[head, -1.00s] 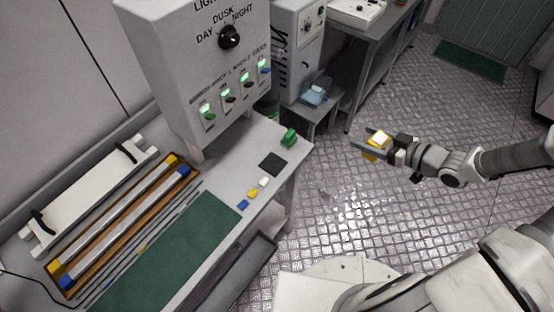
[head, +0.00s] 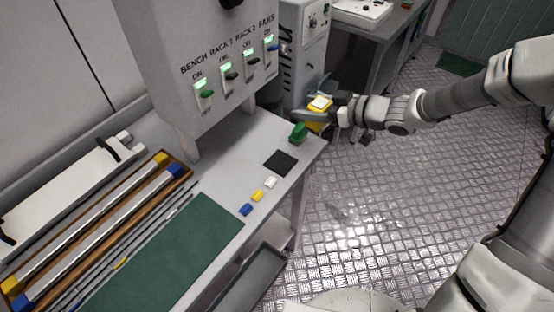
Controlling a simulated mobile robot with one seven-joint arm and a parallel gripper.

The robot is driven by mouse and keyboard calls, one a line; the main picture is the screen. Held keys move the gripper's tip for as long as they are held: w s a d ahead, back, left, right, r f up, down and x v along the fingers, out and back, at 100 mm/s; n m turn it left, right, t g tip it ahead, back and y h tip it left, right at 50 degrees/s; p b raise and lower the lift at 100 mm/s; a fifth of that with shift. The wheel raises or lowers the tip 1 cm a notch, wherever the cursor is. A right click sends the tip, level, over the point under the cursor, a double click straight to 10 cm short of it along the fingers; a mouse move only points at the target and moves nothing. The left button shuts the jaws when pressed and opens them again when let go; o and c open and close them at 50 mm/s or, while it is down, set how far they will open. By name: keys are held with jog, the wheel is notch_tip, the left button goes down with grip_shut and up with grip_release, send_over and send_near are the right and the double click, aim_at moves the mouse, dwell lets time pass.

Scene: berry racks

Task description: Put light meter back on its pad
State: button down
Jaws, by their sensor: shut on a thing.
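My gripper (head: 312,116) is shut on the light meter (head: 319,103), a yellow block with a pale top face. It holds the meter in the air by the far right corner of the bench, just behind and right of a green object (head: 298,132) as seen in the head view. A small dark square pad (head: 281,162) lies flat and bare on the bench top, nearer than the green object. The meter is apart from the pad. The lower part of the meter is partly hidden by my gripper.
A grey control box (head: 200,70) with several switches stands over the bench's back. Small white, yellow and blue blocks (head: 257,196) lie before the pad. A green mat (head: 170,255) and a wooden tray with bars (head: 183,163) fill the left.

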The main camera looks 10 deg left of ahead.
jog(key=b, duration=0.5)
send_over(272, 157)
notch_tip(272, 157, down, 6)
jog(key=shift+f, duration=0.1)
jog(key=shift+f+b, duration=0.5)
jog(key=shift+f, duration=1.45)
jog(key=shift+f, duration=0.2)
grip_release()
jog(key=shift+r, duration=0.1)
jog(key=shift+d+r, duration=0.1)
jog(key=shift+r, duration=0.15)
jog(key=p+v, duration=0.3)
jog(key=v, duration=0.9)
jog(key=shift+p, duration=0.35)
